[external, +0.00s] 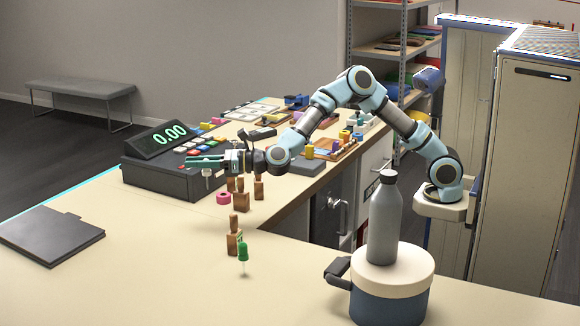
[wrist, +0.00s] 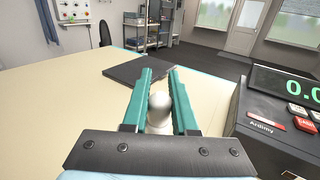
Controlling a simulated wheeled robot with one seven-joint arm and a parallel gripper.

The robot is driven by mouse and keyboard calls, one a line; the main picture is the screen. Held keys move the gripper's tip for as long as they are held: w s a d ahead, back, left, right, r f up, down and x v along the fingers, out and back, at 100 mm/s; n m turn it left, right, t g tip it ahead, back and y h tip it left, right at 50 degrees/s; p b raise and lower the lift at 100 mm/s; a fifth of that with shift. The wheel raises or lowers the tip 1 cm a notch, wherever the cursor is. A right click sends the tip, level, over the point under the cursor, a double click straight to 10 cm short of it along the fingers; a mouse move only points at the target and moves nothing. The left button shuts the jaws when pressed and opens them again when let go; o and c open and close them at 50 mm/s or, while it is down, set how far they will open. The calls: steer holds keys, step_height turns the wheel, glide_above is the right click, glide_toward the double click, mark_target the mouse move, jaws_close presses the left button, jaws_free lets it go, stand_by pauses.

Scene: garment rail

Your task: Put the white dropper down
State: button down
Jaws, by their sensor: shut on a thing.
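The white dropper (wrist: 159,104) sits between the two teal fingers of my gripper (wrist: 160,76) in the wrist view, its rounded white bulb facing the camera. In the external view my gripper (external: 207,161) points left, shut on the dropper, and a small pale part of the dropper (external: 207,173) shows below the fingers. The gripper is above the counter, in front of the cash register in that view. The dropper's lower end is hard to make out, and I cannot tell its exact height over the counter.
The cash register (external: 160,178) stands close by my gripper. Several wooden stamps (external: 241,201), a pink ring (external: 223,197) and a green dropper-like item (external: 243,253) stand nearer. A dark folder (external: 50,236) lies left. A lidded pot (external: 390,300) carries a grey bottle (external: 384,222). The front counter is mostly clear.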

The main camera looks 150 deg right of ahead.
step_height(320, 180, down, 11)
steer(key=shift+w+f+p, duration=0.1)
steer(key=shift+p, duration=1.15)
steer(key=shift+f, duration=0.15)
steer(key=shift+f+b, duration=0.2)
steer(key=shift+b, duration=0.1)
steer(key=c, duration=0.7)
jaws_free()
steer(key=shift+r, duration=0.1)
steer(key=shift+a+r+p, duration=0.1)
steer(key=shift+r+p, duration=0.05)
steer(key=shift+p, duration=0.15)
steer(key=b+v, duration=0.3)
steer(key=v, duration=0.9)
